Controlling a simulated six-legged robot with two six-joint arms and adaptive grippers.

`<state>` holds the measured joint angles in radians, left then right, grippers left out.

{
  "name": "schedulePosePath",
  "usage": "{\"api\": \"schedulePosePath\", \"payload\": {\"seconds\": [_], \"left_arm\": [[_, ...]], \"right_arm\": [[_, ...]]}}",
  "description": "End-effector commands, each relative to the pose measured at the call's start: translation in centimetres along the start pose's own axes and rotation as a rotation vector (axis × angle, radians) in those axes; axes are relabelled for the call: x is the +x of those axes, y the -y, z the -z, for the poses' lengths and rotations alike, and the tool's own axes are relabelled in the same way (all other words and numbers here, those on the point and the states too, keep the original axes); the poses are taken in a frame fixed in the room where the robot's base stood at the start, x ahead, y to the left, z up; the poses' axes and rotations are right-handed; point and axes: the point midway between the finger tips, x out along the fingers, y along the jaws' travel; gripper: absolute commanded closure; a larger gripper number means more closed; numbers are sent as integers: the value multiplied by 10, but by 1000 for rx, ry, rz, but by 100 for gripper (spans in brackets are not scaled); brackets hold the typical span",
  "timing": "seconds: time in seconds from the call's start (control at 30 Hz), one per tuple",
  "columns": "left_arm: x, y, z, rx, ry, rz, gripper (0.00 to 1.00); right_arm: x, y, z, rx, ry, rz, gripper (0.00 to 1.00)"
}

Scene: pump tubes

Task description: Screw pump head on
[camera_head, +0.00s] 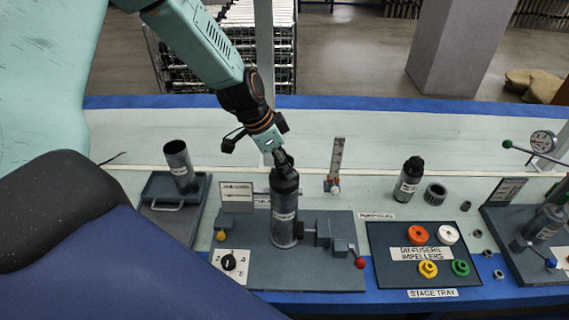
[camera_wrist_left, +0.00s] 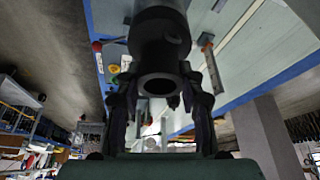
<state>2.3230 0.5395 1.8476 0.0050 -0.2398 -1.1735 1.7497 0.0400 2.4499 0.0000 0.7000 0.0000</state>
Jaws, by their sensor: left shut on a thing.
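The dark pump head (camera_head: 285,181) sits upright at the top of the grey pump tube (camera_head: 284,228), in line with it. I cannot tell how far it is threaded on. The tube stands upright in a clamp fixture (camera_head: 322,234) on a dark base plate. My left gripper (camera_head: 283,160) comes down from above and is shut on the narrow top of the pump head. In the left wrist view the dark, ring-ended pump head (camera_wrist_left: 160,52) lies between the two fingers (camera_wrist_left: 160,100). My right gripper is not in view.
A stage tray (camera_head: 388,276) with several coloured rings lies right of the fixture. An open tube (camera_head: 180,165) stands at left. A gauge station (camera_head: 541,226) is at far right.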

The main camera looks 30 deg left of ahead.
Motion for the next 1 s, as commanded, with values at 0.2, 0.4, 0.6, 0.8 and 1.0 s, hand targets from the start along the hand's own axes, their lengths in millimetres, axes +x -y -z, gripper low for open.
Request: {"api": "schedulePosePath", "payload": {"seconds": [0.2, 0.4, 0.6, 0.8, 1.0], "left_arm": [[3, 2, 0, 59, -4, -20, 100], [3, 2, 0, 166, -4, -63, 100], [2, 2, 0, 260, -3, -102, 100], [-1, 1, 1, 278, -2, -112, 100], [-1, 1, 1, 277, -2, -112, 54]], "right_arm": [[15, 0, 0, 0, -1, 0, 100], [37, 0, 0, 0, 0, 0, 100], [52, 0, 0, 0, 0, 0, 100], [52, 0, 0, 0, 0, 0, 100], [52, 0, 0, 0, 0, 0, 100]]}}
